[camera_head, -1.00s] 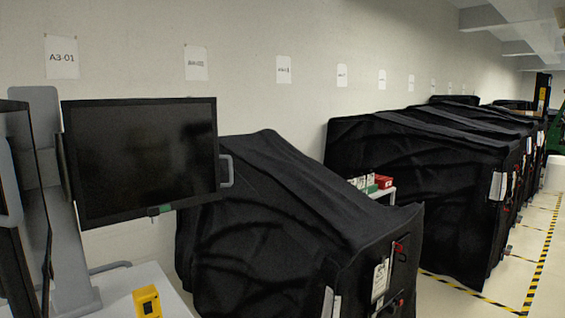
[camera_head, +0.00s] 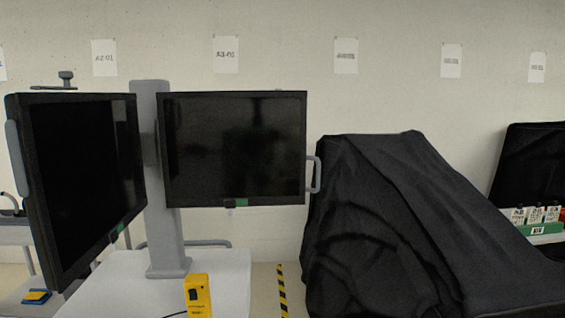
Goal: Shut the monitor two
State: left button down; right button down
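Two dark monitors are mounted on one grey post (camera_head: 160,190) above a white cart top (camera_head: 225,275). The left monitor (camera_head: 85,175) is angled, with its screen turned toward the right. The right monitor (camera_head: 235,148) faces me nearly straight on and has a grey handle (camera_head: 315,174) at its right edge. Both screens are black, with a small green mark at the lower edge. I cannot tell which one is monitor two. Neither of my grippers is in view.
A yellow box (camera_head: 198,296) stands on the cart top's front. A black-covered cart (camera_head: 400,230) stands close on the right. Several small boxes (camera_head: 535,215) sit farther right. Yellow-black floor tape (camera_head: 282,290) runs between the white cart and the covered cart.

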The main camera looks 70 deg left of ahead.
aim_at(247, 147)
jog(key=i+u, duration=0.15)
jog(key=u, duration=0.25)
jog(key=i+u, duration=0.15)
jog(key=u, duration=0.25)
jog(key=i+u, duration=0.15)
jog(key=u, duration=0.25)
jog(key=i+u, duration=0.1)
jog(key=u, duration=0.35)
jog(key=i+l+u, duration=0.15)
jog(key=u, duration=0.25)
